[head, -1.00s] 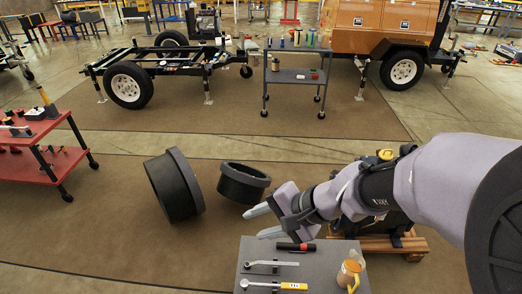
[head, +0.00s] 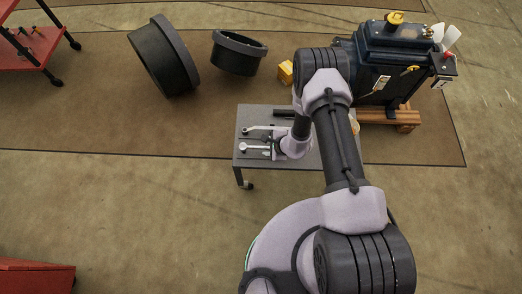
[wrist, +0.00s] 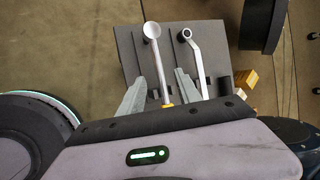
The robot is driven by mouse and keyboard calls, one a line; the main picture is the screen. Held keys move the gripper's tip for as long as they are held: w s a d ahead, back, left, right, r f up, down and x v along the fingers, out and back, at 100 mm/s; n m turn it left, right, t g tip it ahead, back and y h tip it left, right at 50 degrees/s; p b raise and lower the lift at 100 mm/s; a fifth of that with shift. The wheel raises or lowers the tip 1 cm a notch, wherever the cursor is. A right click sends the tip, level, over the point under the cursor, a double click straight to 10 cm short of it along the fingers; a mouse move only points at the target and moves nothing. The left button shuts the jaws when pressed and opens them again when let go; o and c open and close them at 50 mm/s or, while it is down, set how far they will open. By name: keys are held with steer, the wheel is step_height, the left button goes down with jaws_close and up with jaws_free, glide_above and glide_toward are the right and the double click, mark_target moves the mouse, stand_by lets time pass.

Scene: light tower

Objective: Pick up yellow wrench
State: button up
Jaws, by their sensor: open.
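The yellow wrench (wrist: 160,75) is a long silver tool with a round head and a yellow part low on its handle. It lies on the grey cart top (wrist: 127,45). In the head view, the wrench's head end (head: 245,148) shows at the cart's left side; my arm hides its handle. My gripper (wrist: 160,77) is open, with one finger on each side of the wrench's shaft in the wrist view. I cannot tell whether the fingers touch it. My gripper also shows in the head view (head: 277,149), over the cart.
A second silver wrench (wrist: 194,55) lies just right of the right finger. A black cylindrical tool (head: 284,113) lies at the cart's back. Two black rings (head: 163,57) (head: 238,52) and a dark blue machine (head: 390,60) stand beyond. Floor is clear left of the cart.

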mark_target(261, 147)
steer(key=x, duration=0.2)
steer(key=shift+w+a+f+b, duration=0.1)
steer(key=shift+f+b, duration=0.2)
steer(key=shift+b, duration=0.1)
steer(key=b+x, duration=0.2)
steer(key=x, duration=0.1)
steer(key=b+x, duration=0.1)
steer(key=shift+d+f, duration=0.25)
steer(key=shift+f, duration=0.25)
steer(key=shift+a+f, duration=0.15)
jaws_close()
